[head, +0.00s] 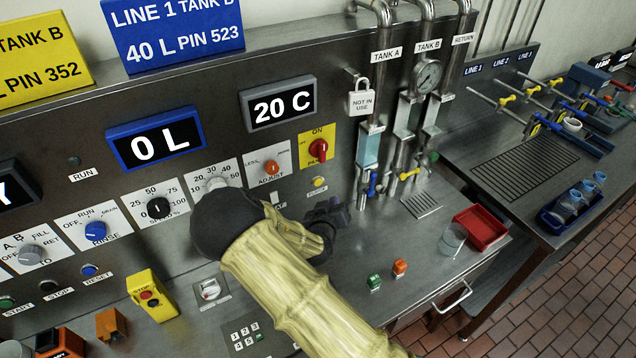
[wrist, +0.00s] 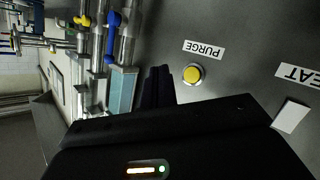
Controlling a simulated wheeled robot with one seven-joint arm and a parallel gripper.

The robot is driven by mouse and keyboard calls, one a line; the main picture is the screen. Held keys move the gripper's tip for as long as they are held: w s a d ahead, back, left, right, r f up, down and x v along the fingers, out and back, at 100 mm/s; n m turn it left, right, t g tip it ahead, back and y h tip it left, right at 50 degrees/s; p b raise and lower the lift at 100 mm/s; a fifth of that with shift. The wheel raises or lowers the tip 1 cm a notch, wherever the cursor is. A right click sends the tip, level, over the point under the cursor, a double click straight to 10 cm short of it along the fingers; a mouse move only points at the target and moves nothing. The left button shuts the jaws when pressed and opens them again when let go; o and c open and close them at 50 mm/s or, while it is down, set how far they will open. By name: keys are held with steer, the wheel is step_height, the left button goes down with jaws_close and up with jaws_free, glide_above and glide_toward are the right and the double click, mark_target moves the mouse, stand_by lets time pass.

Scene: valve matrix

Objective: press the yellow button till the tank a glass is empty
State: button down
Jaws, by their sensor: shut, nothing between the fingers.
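The yellow button (head: 319,183) sits on the grey panel below the red ON knob. In the wrist view the yellow button (wrist: 193,74) shows beside a PURGE label, upside down, and nothing covers it. My gripper (head: 341,211) is shut and empty, in front of the panel, below and right of the button. In the wrist view its dark fingers (wrist: 158,84) lie left of the button, apart from it in the picture. The tank A glass (head: 369,149) is under the TANK A label and looks pale blue. It also shows in the wrist view (wrist: 121,92).
A blue-handled valve (head: 373,184) is below the tank A glass, with a yellow-handled valve (head: 409,174) to its right. A clear beaker (head: 453,239) and a red tray (head: 481,228) stand on the counter. Green (head: 374,282) and orange (head: 400,267) blocks lie nearer.

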mark_target(322, 182)
steer(key=w+a, duration=0.1)
steer(key=w, duration=0.1)
steer(key=w+a, duration=0.2)
steer(key=shift+a+b, duration=0.1)
steer(key=shift+b, duration=0.25)
steer(key=shift+w, duration=0.15)
stand_by(1.7)
steer(key=shift+w+a, duration=0.2)
steer(key=shift+w, duration=0.05)
steer(key=shift+w+a+b, duration=0.3)
steer(key=shift+w+b, duration=0.1)
stand_by(1.1)
steer(key=shift+s+d, duration=0.55)
steer(key=shift+s, duration=0.3)
